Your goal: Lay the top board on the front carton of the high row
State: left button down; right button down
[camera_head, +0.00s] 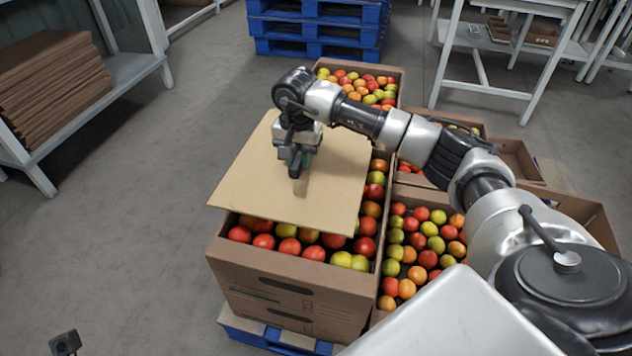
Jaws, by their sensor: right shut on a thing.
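The top board (250,180) is a flat tan sheet over the front carton of the high row. My right gripper (297,165) is shut on the board near its middle, from above; the fingertips' contact is partly hidden. The front carton (285,285) is brown, open and full of red, orange and yellow tomatoes. The board sits skewed to it, overhanging the left side, with fruit showing along the front and right. I cannot tell whether the board touches the carton. A small dark part (65,343) at the bottom left may be my left gripper; its jaws are unclear.
Behind the board stands another tomato carton (397,72). A lower open carton (378,312) of tomatoes is to the right. The front carton rests on a blue pallet (262,338). A rack with stacked brown sheets (50,90) stands left. The floor at left is clear.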

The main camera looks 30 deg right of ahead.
aim_at(314, 170)
jog(key=s+d+f, duration=0.2)
jog(key=s, duration=0.1)
jog(key=shift+f+b, duration=0.1)
jog(key=shift+b, duration=0.25)
jog(key=shift+s+f, duration=0.1)
jog(key=shift+f, duration=0.05)
notch_tip(314, 170, down, 4)
jog(key=shift+r+b, duration=0.25)
jog(key=shift+b, duration=0.7)
jog(key=shift+f, duration=0.2)
jog(key=shift+r, duration=0.1)
jog(key=c, duration=1)
grip_release()
jog(key=shift+o, duration=0.2)
